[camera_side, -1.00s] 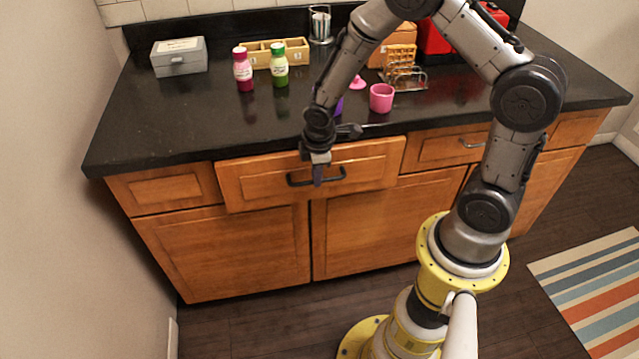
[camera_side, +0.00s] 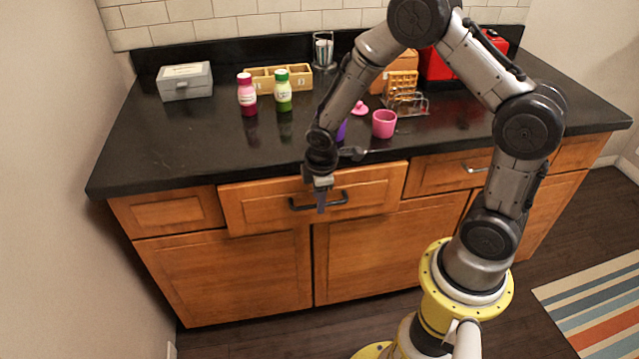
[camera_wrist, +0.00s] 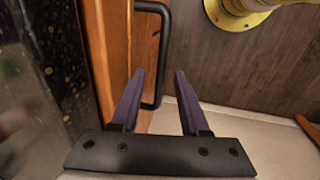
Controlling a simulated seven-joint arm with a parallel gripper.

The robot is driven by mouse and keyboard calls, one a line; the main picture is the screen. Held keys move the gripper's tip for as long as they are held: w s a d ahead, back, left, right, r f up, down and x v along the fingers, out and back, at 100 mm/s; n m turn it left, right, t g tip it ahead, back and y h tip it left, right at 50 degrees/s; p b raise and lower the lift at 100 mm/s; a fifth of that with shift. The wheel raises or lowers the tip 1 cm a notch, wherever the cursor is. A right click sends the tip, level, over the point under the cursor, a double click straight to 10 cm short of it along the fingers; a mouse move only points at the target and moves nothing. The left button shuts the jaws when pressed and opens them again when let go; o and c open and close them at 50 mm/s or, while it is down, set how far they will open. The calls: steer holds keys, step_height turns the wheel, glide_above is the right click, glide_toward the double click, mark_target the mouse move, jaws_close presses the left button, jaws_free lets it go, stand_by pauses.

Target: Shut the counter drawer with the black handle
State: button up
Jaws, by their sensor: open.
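The wooden counter drawer (camera_side: 250,206) has a black bar handle (camera_side: 336,200) and sits under the dark countertop. Its front stands out from the cabinet face, so it is partly open. My gripper (camera_side: 320,203) points down at the drawer front and overlaps the handle in the side view. In the wrist view, my gripper (camera_wrist: 160,80) is open, with two dark purple fingers. The handle (camera_wrist: 164,50) runs between the fingers in that picture, close to their tips. I cannot tell whether either finger touches it.
On the countertop (camera_side: 200,150) stand a grey box (camera_side: 185,82), two bottles (camera_side: 283,92), a pink cup (camera_side: 384,124) and a toast rack (camera_side: 405,100). Another drawer with a silver handle (camera_side: 474,169) is to the right. A striped rug (camera_side: 600,300) lies on the floor.

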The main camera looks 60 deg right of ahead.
step_height(320, 180, up, 13)
steer(key=s+a, duration=0.1)
steer(key=shift+s+a, duration=0.35)
steer(key=shift+a, duration=0.05)
